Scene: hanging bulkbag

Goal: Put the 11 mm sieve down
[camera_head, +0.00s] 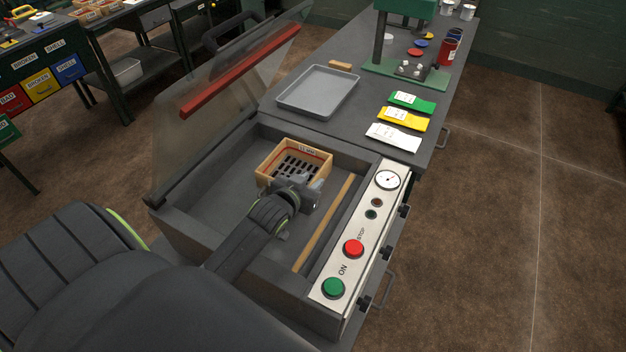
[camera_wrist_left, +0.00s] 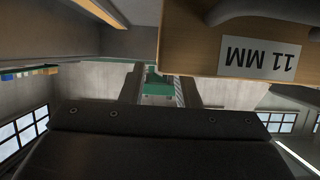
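The 11 mm sieve (camera_head: 268,179) is a light wooden frame with a dark slotted bottom, inside the open grey machine box (camera_head: 205,205). Its white "11 MM" label shows upside down in the left wrist view, where the sieve (camera_wrist_left: 205,45) fills the upper right. My left gripper (camera_head: 312,192) is at the sieve's near right side and covers part of it. In the left wrist view the fingers of my left gripper (camera_wrist_left: 160,88) stand apart with nothing seen between them. I cannot tell whether the sieve touches the box floor. My right gripper is not in view.
A wooden rail (camera_head: 325,223) runs along the right of the box. Beside it is a panel (camera_head: 361,220) with red and green buttons. The clear lid (camera_head: 225,90) stands open at the left. Behind are a grey tray (camera_head: 318,91), colored packets (camera_head: 403,120) and a green press (camera_head: 405,72).

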